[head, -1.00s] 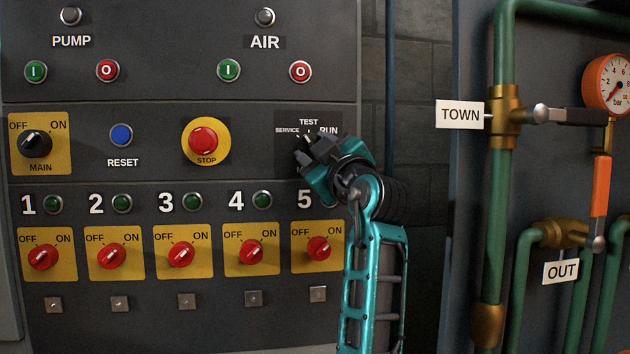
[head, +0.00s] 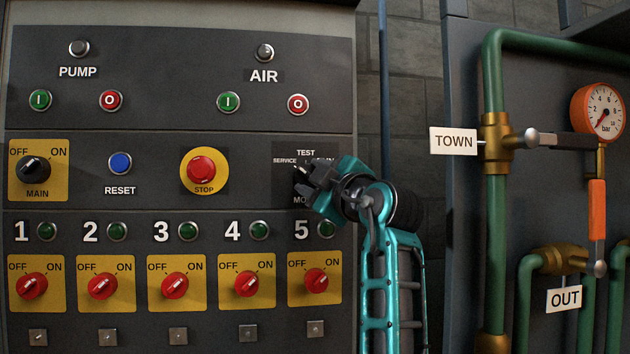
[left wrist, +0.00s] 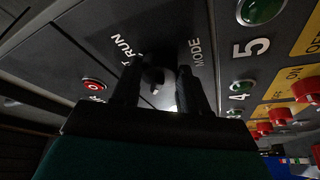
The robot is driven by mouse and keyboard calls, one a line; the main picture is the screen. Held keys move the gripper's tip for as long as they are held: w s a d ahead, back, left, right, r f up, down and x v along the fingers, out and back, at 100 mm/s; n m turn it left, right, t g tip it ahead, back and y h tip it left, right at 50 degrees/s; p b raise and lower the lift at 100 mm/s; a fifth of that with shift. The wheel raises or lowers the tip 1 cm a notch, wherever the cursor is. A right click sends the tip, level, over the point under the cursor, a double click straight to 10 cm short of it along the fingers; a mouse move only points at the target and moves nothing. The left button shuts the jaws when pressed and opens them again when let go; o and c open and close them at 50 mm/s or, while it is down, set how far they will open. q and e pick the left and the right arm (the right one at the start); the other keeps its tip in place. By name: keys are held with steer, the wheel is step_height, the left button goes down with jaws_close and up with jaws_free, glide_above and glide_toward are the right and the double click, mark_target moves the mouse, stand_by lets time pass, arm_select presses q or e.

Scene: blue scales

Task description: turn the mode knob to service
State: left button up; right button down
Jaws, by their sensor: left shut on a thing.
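The mode plate (head: 283,149) is dark, with TEST at top, SERVICE at left, and RUN and MODE partly covered by my gripper. My left gripper (head: 307,186) is at this plate, shut on the mode knob. The dark knob (left wrist: 153,77) shows between the two fingers of the gripper (left wrist: 157,90) in the left wrist view, with RUN and MODE lettering on either side. In the head view the gripper hides most of the knob, so I cannot tell which label it points at. My right gripper is out of view.
A red stop button (head: 201,170) on a yellow plate is left of the mode plate. The number 5 lamp (head: 326,229) and red switch 5 (head: 316,280) are below it. Green pipes (head: 494,230) with an orange-handled valve (head: 597,210) stand at the right.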

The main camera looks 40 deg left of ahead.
arm_select(q)
steer(key=o, duration=1.1)
steer(key=shift+c, duration=0.2)
steer(key=v, duration=1.3)
steer(key=shift+b, duration=0.4)
steer(key=shift+s, duration=0.1)
